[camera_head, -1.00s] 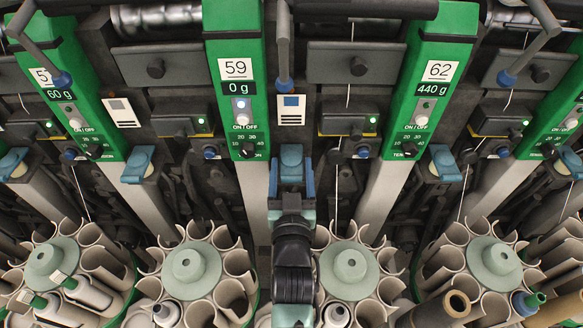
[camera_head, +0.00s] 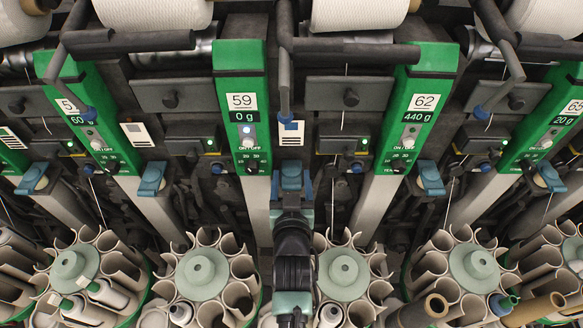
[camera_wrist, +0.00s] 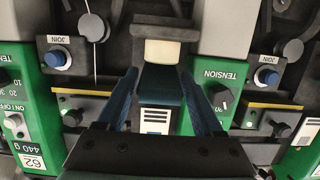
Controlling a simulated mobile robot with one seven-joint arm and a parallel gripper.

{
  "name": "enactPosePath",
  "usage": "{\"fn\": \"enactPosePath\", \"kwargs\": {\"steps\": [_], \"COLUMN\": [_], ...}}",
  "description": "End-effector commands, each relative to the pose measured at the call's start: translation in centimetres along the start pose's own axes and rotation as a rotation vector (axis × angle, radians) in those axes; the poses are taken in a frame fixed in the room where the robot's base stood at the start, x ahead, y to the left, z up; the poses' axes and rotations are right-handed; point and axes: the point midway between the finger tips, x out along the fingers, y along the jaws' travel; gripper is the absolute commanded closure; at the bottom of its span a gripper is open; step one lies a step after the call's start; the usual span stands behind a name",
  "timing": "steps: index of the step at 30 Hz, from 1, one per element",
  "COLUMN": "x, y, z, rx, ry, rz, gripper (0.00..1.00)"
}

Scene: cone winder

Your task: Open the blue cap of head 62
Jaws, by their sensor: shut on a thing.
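The green panel of head 62 (camera_head: 411,120) stands right of centre in the head view; its number plate shows upside down in the wrist view (camera_wrist: 33,162). A blue cap (camera_head: 430,178) sits at its lower right. Another blue cap (camera_head: 291,174) sits between panels 59 and 62, nearer the 59 panel (camera_head: 243,120). My gripper (camera_head: 291,192) is at this second cap. In the wrist view its two blue fingers (camera_wrist: 160,90) flank the dark blue cap body (camera_wrist: 162,80), shut on it. A cream block (camera_wrist: 159,51) shows just beyond the fingertips. The exact finger contact is hard to see.
Dark bent arms and grey-knobbed plates (camera_head: 350,97) stand above the caps. Round magazines of tubes (camera_head: 343,270) line the front below, close to my arm. Brown tubes (camera_head: 437,305) stick out at the lower right. White yarn packages (camera_head: 360,14) are along the top.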

Motion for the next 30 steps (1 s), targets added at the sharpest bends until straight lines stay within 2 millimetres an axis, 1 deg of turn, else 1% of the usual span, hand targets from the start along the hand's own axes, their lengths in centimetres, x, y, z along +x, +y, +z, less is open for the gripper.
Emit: {"fn": "enactPosePath", "kwargs": {"steps": [1,8,16,24,30], "x": [-0.2,-0.1,0.5,1.2,1.6], "y": [0.0,0.0,0.0,0.0,0.0], "z": [-1.3,-2.3,-3.8,-4.4,-4.7], "rx": [0.0,0.0,0.0,0.001,0.001], "ry": [-0.029,-0.18,-0.393,-0.593,-0.687], "rz": [0.0,0.0,0.0,0.001,0.0], "gripper": [1.0,1.0,1.0,1.0,1.0]}}
